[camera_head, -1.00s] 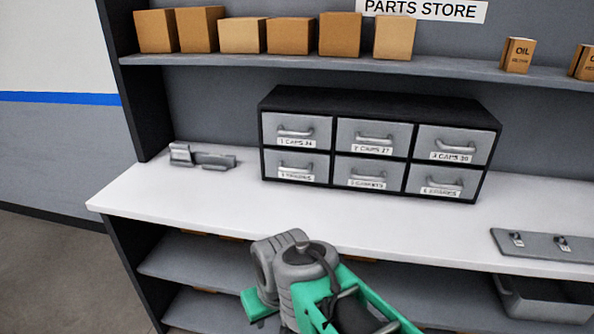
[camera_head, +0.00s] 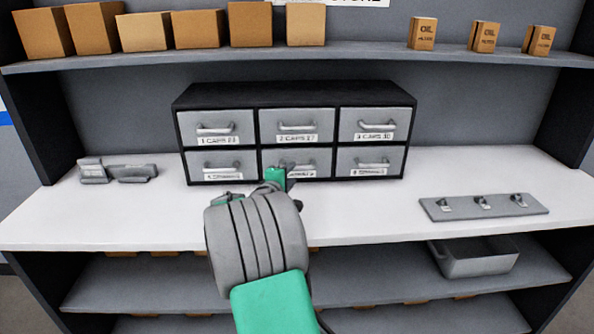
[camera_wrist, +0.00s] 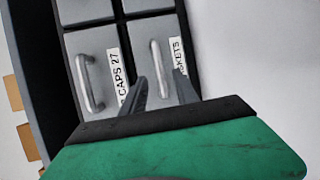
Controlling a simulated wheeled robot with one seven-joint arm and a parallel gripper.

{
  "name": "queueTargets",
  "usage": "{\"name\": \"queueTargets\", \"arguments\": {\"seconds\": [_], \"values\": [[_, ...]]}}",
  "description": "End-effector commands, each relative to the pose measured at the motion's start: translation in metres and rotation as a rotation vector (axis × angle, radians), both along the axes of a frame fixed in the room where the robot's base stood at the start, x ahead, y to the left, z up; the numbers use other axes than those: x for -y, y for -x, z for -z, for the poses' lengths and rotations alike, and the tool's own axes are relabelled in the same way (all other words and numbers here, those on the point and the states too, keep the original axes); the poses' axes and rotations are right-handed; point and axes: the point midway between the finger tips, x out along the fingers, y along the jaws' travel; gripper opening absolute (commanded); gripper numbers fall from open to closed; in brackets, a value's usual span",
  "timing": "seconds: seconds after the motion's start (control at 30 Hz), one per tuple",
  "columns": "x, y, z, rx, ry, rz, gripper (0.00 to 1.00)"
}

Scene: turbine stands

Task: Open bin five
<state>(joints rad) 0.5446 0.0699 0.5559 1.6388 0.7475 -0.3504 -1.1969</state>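The six-drawer bin cabinet (camera_head: 334,145) stands on the white counter, and all its drawer fronts look flush. Bin five is the lower middle drawer (camera_head: 322,160), partly hidden behind my gripper (camera_head: 284,172). In the wrist view the drawer with the "GASKETS" label (camera_wrist: 178,58) shows its upright-looking metal handle (camera_wrist: 157,65). My gripper (camera_wrist: 160,80) is open there, with one dark finger on each side of the handle in the picture. I cannot tell whether the fingers touch it. The "2 CAPS 27" drawer (camera_head: 297,124) is directly above bin five.
A grey bracket-like part (camera_head: 118,171) lies left of the cabinet. A grey plate with several small metal fittings (camera_head: 484,207) lies on the right of the counter. A grey tray (camera_head: 474,259) sits on the shelf below. Cardboard boxes (camera_head: 197,28) and oil boxes (camera_head: 485,37) line the upper shelf.

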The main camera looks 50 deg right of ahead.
Motion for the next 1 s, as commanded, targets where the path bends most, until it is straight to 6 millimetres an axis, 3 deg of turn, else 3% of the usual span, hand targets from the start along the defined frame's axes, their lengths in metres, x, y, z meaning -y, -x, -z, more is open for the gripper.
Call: {"name": "queueTargets", "arguments": {"seconds": [0.3,0.63,1.0], "values": [[0.054,-0.016,0.009,0.004,-0.005,0.003,0.36],[0.062,-0.02,0.011,0.006,-0.005,0.0,0.36],[0.061,-0.02,0.011,0.005,-0.006,0.001,0.07]]}}
